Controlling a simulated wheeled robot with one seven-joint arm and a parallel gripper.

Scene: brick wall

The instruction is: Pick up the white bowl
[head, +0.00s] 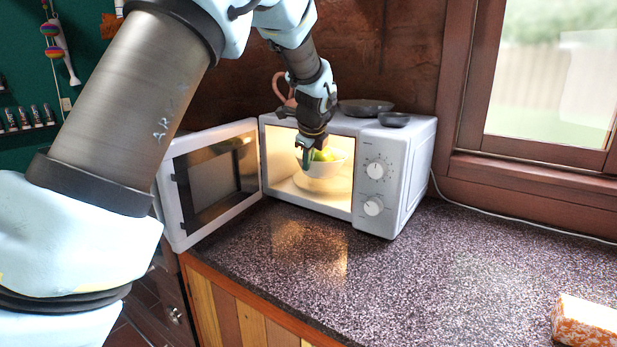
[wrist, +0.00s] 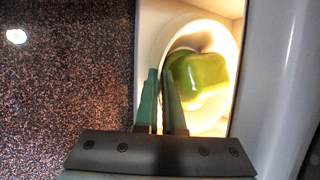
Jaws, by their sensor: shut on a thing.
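The white bowl (head: 322,172) is inside the open, lit microwave (head: 395,165). A green and yellow rounded thing, perhaps a pepper (head: 326,155), lies in the bowl. In the wrist view the bowl (wrist: 203,125) and the green thing (wrist: 200,73) fill the lit opening. My gripper (head: 306,158) reaches down through the microwave's front opening to the bowl's near left rim. In the wrist view its two green fingers (wrist: 161,78) are close together, shut on the rim. The fingers hide part of the rim. I cannot tell whether the bowl's base touches the microwave floor.
The microwave door (head: 215,180) is swung open to the left. Two dark dishes (head: 366,107) and a pinkish mug-like thing (head: 281,88) are on top of the microwave. The speckled counter (head: 400,270) is mostly clear, with an orange-white block (head: 585,322) at front right.

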